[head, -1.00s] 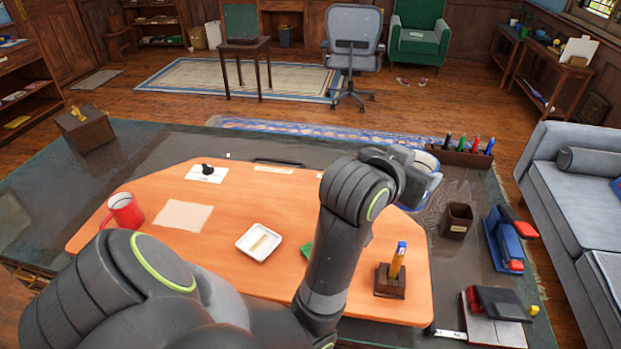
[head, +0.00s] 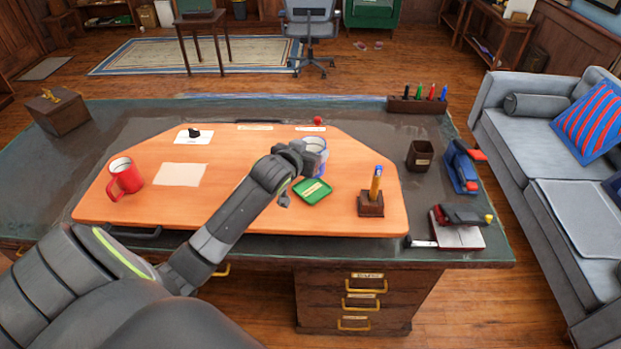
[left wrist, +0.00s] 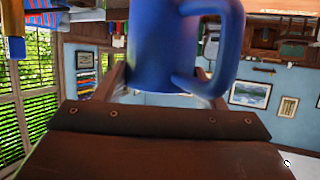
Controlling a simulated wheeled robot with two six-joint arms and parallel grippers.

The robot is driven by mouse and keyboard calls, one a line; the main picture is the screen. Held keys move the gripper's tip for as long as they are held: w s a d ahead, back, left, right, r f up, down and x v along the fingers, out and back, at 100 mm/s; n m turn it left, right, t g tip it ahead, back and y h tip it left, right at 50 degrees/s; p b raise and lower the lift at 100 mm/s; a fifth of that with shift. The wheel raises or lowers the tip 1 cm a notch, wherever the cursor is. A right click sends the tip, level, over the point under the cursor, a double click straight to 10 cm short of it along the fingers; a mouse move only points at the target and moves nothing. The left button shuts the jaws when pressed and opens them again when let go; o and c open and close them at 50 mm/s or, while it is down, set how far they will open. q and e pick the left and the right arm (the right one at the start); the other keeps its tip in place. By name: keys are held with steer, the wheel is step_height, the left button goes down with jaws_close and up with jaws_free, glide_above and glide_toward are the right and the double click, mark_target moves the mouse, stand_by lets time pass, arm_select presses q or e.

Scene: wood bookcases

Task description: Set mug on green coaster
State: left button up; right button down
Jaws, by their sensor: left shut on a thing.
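A blue mug (head: 315,150) with a pale inside is held in my left gripper (head: 300,157), over the orange desk mat. In the left wrist view the blue mug (left wrist: 160,50) sits between the two fingers, its handle to the right. The green coaster (head: 313,191) lies on the mat just in front of and below the mug in the head view, with nothing on it. The mug looks raised, but its exact height is unclear. The gripper partly hides the mug's left side. My right gripper is not in view.
A red mug (head: 125,178) stands at the mat's left. A wooden pen holder (head: 371,204) stands right of the coaster. A dark cup (head: 420,155), blue stapler (head: 461,167) and marker rack (head: 418,105) are farther right. A pale paper (head: 181,174) lies left of my arm.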

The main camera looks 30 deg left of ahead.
arm_select(q)
step_height(320, 180, down, 3)
steer(key=shift+s+d+r, duration=0.1)
steer(key=shift+r, duration=0.1)
steer(key=shift+f, duration=0.35)
step_height(320, 180, down, 3)
steer(key=shift+f+p, duration=0.15)
steer(key=shift+p, duration=0.25)
steer(key=shift+f, duration=0.2)
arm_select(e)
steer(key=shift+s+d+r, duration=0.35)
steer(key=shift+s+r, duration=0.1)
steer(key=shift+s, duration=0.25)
arm_select(q)
steer(key=shift+f, duration=0.15)
steer(key=o, duration=1.2)
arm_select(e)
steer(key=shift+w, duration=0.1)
